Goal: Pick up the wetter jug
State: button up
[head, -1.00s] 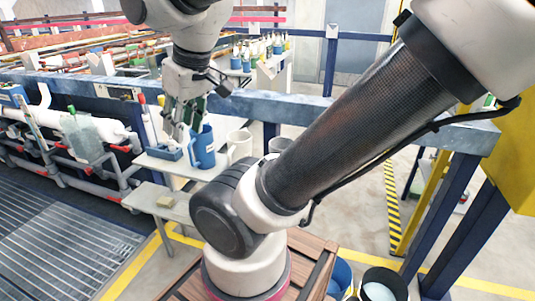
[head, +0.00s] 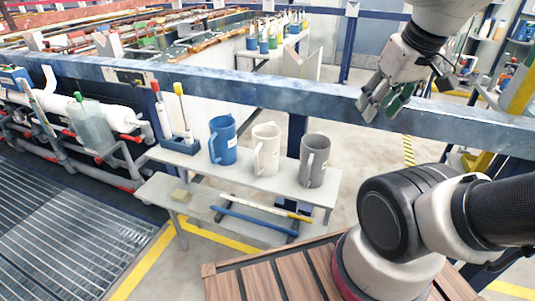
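Three jugs stand upright in a row on a small grey bench: a blue jug (head: 223,140), a cream-white jug (head: 266,150) and a grey jug (head: 314,161). Each has a handle on its left side. I cannot tell from the pictures which one is wetter. My gripper (head: 382,108) is up and to the right of the jugs, in front of the blue-grey rail. It points down and to the left, its fingers look apart, and nothing shows between them. It is clear of all the jugs.
A blue tray (head: 172,143) holding upright tools stands left of the jugs. A blue-grey rail (head: 280,97) runs behind the bench. A wooden slatted top (head: 262,275) is at the front.

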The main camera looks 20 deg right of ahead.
aim_at(266, 137)
jog(key=k+j+u, duration=0.1)
jog(key=u, duration=0.25)
jog(key=k+j+u, duration=0.1)
jog(key=u, duration=0.2)
jog(key=j+u, duration=0.35)
jog(key=k+l, duration=0.05)
jog(key=l, duration=0.05)
